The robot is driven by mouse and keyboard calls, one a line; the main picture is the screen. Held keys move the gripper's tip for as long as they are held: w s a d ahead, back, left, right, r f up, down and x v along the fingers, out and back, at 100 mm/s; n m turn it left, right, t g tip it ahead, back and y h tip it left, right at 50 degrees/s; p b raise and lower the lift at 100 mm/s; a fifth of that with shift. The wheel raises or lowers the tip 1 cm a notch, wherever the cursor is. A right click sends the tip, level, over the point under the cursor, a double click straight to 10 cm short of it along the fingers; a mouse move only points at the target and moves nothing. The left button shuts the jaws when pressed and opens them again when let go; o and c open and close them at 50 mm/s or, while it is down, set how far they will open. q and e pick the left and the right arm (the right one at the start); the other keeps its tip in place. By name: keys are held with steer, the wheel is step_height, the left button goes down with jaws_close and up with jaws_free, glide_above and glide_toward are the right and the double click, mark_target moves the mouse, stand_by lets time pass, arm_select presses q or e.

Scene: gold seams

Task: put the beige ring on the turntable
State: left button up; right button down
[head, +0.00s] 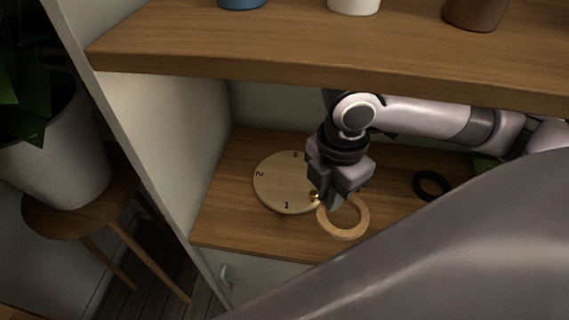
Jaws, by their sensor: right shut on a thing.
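The beige ring (356,229) is at the front of the lower wooden shelf, just right of the turntable. My right gripper (333,204) is shut on the ring's left rear rim. The turntable (270,188) is a round light wooden disc with black numbers; 1 and 2 can be read. Its right side is partly hidden behind my gripper. I cannot tell whether the ring touches the shelf or is held slightly above it. My left gripper is not in view.
A black ring (431,184) lies on the lower shelf (222,222) to the right. An upper shelf (300,50) with a blue, a white and a brown vessel overhangs my right arm. A side panel (165,130) bounds the left. A potted plant stands on a stool (85,225) outside.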

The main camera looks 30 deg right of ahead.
glide_above(280, 165)
steer(key=shift+s+f+b, duration=0.2)
steer(key=shift+f+b, duration=0.15)
steer(key=shift+f, duration=0.45)
step_height(280, 165, down, 5)
steer(key=shift+w+f, duration=0.2)
steer(key=shift+f, duration=0.1)
steer(key=c, duration=1.1)
jaws_free()
steer(key=shift+c, duration=0.2)
step_height(280, 165, up, 8)
